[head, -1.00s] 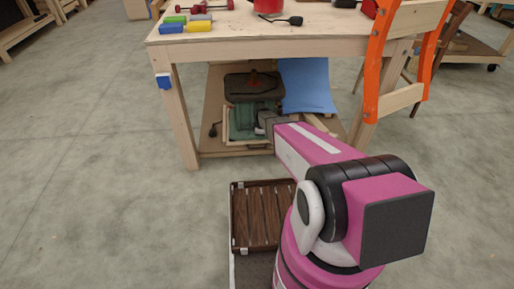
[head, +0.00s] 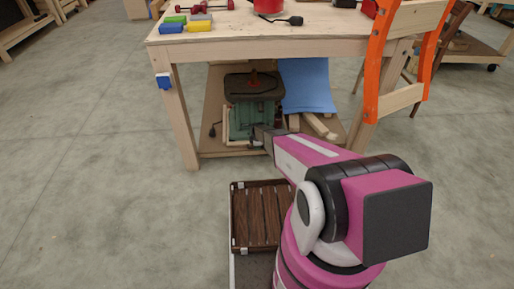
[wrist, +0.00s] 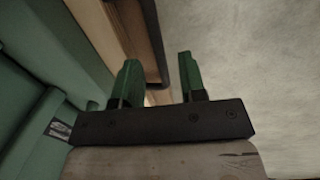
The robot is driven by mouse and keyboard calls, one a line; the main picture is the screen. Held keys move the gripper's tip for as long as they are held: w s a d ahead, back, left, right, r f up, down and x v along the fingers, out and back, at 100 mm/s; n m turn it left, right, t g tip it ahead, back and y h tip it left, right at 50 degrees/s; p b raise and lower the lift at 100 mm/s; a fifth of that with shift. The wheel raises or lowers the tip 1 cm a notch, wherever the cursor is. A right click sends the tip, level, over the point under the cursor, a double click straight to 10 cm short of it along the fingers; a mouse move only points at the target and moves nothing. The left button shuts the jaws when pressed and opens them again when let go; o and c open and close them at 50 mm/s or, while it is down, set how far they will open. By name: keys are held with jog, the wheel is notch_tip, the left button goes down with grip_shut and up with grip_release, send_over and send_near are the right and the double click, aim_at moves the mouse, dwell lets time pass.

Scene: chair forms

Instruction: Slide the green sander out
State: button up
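The green sander (head: 252,117) stands on the wooden lower shelf under the workbench, with a dark flat top and a small orange part above it. A pale wooden frame (head: 228,126) stands beside and in front of its body. My gripper (head: 258,139) is low in front of the sander, near the shelf's front edge, and partly hidden by dim light. In the wrist view, its two green fingers (wrist: 159,78) are apart with nothing clearly held between them. The sander's green body (wrist: 32,95) fills the left side, and a wooden strip runs beyond the fingertips.
The workbench top (head: 300,38) overhangs the shelf, with a leg (head: 183,120) on the left. A blue sheet (head: 306,85) and wooden pieces (head: 318,125) lie right of the sander. An orange chair frame (head: 372,80) stands at right. Floor at left is clear.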

jog(key=shift+w+f, duration=0.15)
jog(key=shift+f, duration=0.6)
grip_shut()
